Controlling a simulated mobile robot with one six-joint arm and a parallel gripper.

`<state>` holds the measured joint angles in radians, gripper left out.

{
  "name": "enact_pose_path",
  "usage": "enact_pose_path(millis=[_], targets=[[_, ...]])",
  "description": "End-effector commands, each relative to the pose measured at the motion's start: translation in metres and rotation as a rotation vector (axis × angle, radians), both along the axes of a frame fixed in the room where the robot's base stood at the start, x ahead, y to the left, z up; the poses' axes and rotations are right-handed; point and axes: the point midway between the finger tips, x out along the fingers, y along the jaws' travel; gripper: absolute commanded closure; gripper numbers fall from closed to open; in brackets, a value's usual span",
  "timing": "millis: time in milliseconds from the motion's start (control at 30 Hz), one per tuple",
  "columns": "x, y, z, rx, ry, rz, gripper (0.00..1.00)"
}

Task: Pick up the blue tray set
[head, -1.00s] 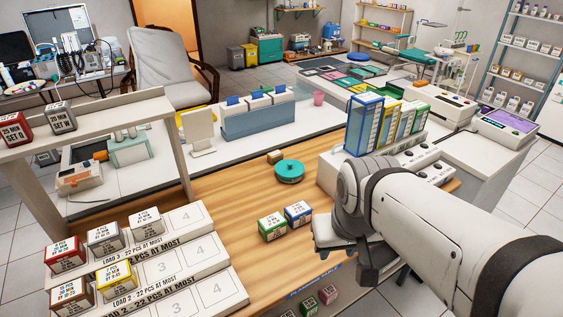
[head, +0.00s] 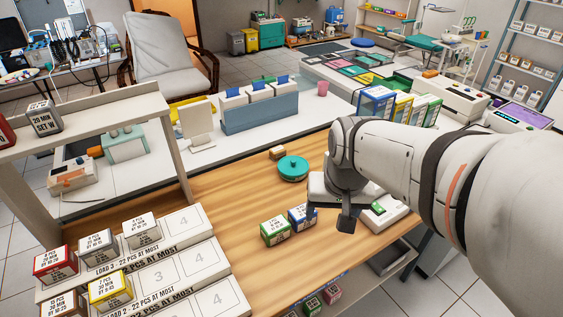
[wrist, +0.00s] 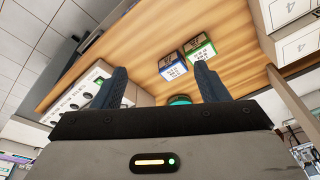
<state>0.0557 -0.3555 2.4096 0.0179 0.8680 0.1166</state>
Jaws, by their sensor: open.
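The blue tray set (head: 302,217) is a small box with a white printed label. It stands on the wooden counter, right beside a similar green box (head: 275,231). In the wrist view the blue tray set (wrist: 171,66) lies ahead, between the lines of the two fingers, with the green box (wrist: 200,48) to its right. My gripper (head: 329,214) is just right of the blue tray set in the head view and partly overlaps its edge. My gripper (wrist: 163,82) is open and empty in the wrist view, its fingers apart from the boxes.
A round teal container (head: 293,168) and a small brown block (head: 277,153) stand behind the boxes. A stepped white rack (head: 190,231) with several labelled boxes is at left. A white device with knobs (wrist: 75,99) is left in the wrist view. Counter between rack and boxes is clear.

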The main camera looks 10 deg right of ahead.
Motion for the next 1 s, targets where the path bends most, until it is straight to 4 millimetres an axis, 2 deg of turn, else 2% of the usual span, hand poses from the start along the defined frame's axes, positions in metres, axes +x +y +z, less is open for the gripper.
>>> enact_pose_path(millis=[100, 267, 467, 600, 800, 1000], targets=[[0.034, 0.0, -0.007, 0.027, 0.037, -0.129, 0.25], [0.077, 0.001, -0.025, 0.057, 0.076, -0.312, 0.25], [0.127, 0.002, -0.059, 0.085, 0.124, -0.537, 0.25], [0.159, 0.003, -0.09, 0.098, 0.154, -0.696, 0.25], [0.192, 0.004, -0.134, 0.107, 0.187, -0.889, 0.25], [0.207, 0.005, -0.159, 0.111, 0.201, -0.991, 0.25]])
